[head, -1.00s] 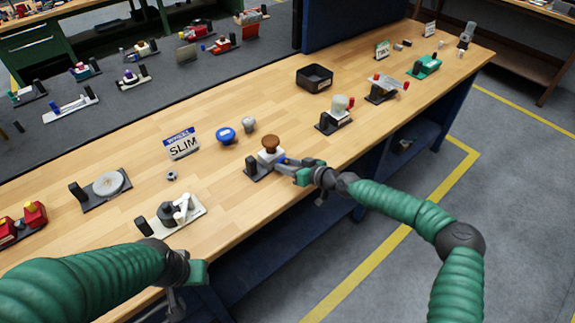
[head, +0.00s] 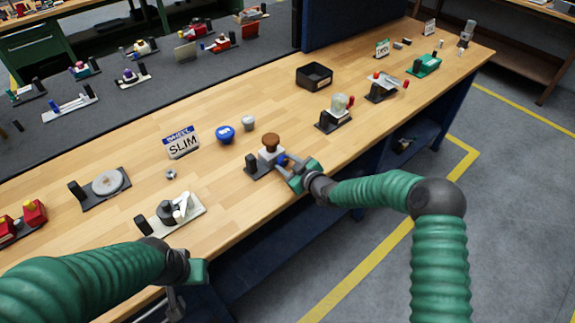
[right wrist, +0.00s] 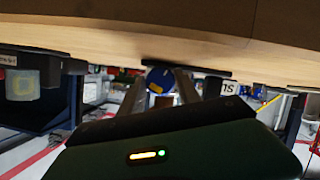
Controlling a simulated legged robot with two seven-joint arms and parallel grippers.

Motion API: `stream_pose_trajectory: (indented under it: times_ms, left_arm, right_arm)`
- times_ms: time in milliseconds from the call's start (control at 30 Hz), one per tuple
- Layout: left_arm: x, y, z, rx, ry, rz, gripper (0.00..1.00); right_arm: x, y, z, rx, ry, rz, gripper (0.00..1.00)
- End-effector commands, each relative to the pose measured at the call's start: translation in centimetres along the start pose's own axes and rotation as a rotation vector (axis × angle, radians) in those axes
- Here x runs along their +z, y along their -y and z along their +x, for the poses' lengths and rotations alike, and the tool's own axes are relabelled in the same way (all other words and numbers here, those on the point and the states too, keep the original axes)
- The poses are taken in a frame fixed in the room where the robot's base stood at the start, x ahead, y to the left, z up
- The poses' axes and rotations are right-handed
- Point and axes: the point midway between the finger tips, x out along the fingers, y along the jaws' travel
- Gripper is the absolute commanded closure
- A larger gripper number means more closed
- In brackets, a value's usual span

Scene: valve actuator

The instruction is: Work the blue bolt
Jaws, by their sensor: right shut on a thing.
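The blue bolt (head: 281,159) sits on the front side of a small device with a brown knob (head: 271,139), a pale block and a dark base. My right gripper (head: 287,167) is at the table's front edge, shut on the bolt. In the right wrist view the bolt's round blue end (right wrist: 160,79), with a yellow mark, shows between the two fingers (right wrist: 172,88). The fingers hide part of the bolt in the head view. My left gripper (head: 176,299) hangs low at the table's front edge, away from the bolt; its finger opening is unclear.
A white-based device (head: 190,222) and a grey disc device (head: 106,184) stand to the left. A black tray (head: 314,76) and other devices stand to the right. Bare wood lies between.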

Motion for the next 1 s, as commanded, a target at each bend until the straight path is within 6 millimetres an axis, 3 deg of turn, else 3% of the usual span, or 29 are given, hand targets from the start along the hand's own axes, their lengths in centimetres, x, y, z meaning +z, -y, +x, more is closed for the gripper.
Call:
stream_pose_trajectory:
  times_ms: [467,500,633,1000]
  left_arm:
    - [0.03,0.00,0.13,0.000,0.000,0.000,0.64]
    - [0.03,0.00,0.13,0.000,0.000,0.000,0.64]
    - [0.03,0.00,0.13,0.000,0.000,0.000,0.64]
    - [0.03,0.00,0.15,0.000,0.000,0.000,0.64]
  right_arm:
    - [0.14,0.30,0.02,0.001,0.003,-0.018,1.00]
    - [0.15,0.31,0.02,0.001,0.004,-0.018,0.58]
    - [0.12,0.27,0.02,0.002,0.003,-0.018,0.41]
    - [0.11,0.23,-0.46,0.002,0.003,-0.018,0.38]
